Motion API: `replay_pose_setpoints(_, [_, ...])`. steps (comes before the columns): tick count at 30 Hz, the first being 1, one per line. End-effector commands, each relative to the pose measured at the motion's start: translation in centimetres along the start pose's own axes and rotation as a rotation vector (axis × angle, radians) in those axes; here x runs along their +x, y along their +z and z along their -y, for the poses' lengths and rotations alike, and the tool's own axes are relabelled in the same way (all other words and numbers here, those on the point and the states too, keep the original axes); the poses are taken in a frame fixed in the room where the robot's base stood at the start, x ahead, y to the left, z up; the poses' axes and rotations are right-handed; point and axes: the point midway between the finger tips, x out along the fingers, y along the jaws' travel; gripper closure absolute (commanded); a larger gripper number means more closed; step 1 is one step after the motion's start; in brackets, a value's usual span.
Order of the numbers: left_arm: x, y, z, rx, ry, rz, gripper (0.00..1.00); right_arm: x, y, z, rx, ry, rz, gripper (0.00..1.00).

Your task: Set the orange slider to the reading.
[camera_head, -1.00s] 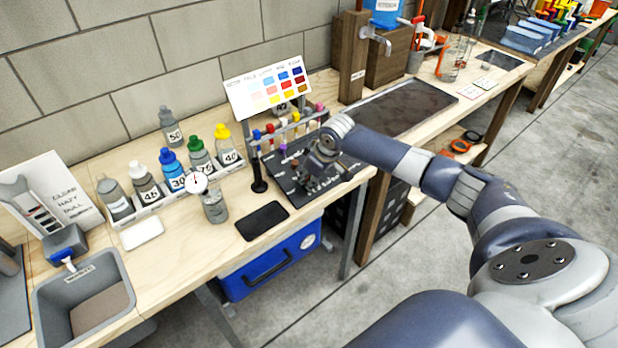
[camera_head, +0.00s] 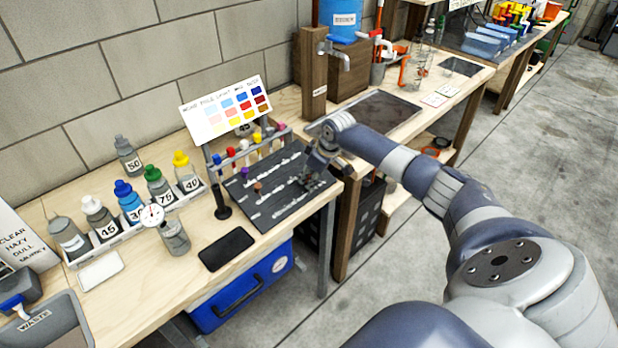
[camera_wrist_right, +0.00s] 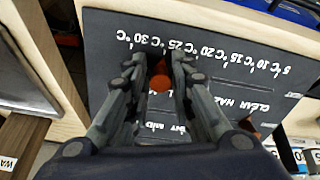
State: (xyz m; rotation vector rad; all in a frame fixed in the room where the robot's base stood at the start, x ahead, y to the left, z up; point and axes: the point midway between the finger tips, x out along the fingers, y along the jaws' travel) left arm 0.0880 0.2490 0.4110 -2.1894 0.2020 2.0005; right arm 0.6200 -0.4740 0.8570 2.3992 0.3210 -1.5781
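A dark slider board (camera_head: 270,208) with white-lettered rows lies on the bench. In the right wrist view the board (camera_wrist_right: 105,45) shows a temperature row, upside down, from 5 at the right to 30 at the left. The orange slider (camera_wrist_right: 160,83) sits under this row, near the 25–30 marks. My right gripper (camera_wrist_right: 160,68) has its fingers close on both sides of the slider and appears shut on it. In the head view my right gripper (camera_head: 318,172) is low over the board's right end and hides the slider. A dial gauge (camera_head: 152,215) stands in a grey bottle (camera_head: 175,238). My left gripper is out of view.
A brown-orange knob (camera_head: 258,187) and a purple knob (camera_head: 244,173) sit on the board's left part. A rack of coloured-capped tubes and a colour chart (camera_head: 225,108) stand behind it. A black pad (camera_head: 226,249) and labelled bottles are to the left.

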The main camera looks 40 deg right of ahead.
Motion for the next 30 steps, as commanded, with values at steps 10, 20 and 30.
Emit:
replay_pose_setpoints(10, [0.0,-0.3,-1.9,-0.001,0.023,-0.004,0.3,0.0,0.0,0.1,0.0,0.0,0.0,0.64])
replay_pose_setpoints(20, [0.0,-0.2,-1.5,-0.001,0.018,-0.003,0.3,-3.9,0.0,-0.1,-0.003,0.003,-0.001,0.64])
replay_pose_setpoints(30, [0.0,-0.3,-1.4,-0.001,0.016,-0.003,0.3,-10.4,0.0,0.0,-0.001,0.002,0.001,0.64])
